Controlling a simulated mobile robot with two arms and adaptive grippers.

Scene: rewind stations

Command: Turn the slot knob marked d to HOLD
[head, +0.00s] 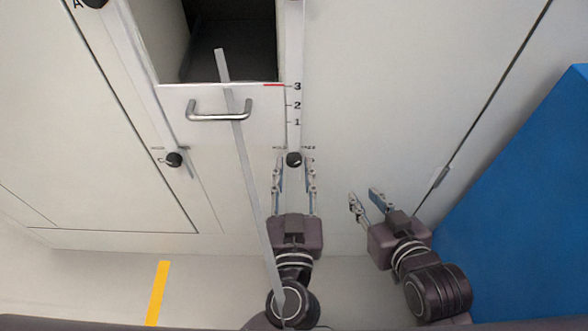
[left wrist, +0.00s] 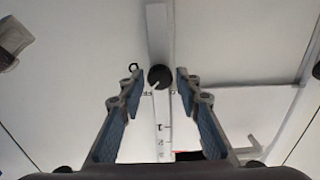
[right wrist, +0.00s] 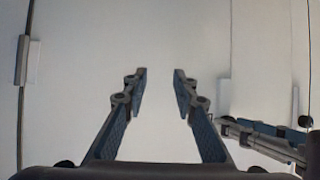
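The black round knob marked D (head: 294,160) sits on a vertical pale strip below the 1-2-3 scale. In the left wrist view the knob (left wrist: 160,77) shows a light mark pointing to the lower left, towards the partly hidden FREE lettering. The letter D (left wrist: 134,67) is beside it. The HOLD lettering (head: 279,148) is small at the knob's upper left in the head view. My left gripper (head: 294,166) is open with its fingers on either side of the knob, apparently not touching it. My right gripper (head: 365,198) is open and empty, to the right.
Another black knob (head: 174,160), marked C, is to the left, and one marked A is at the top left. A white panel with a metal handle (head: 219,115) stands below a dark opening. A long grey bar (head: 248,170) crosses the view. A blue panel (head: 530,220) is at right.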

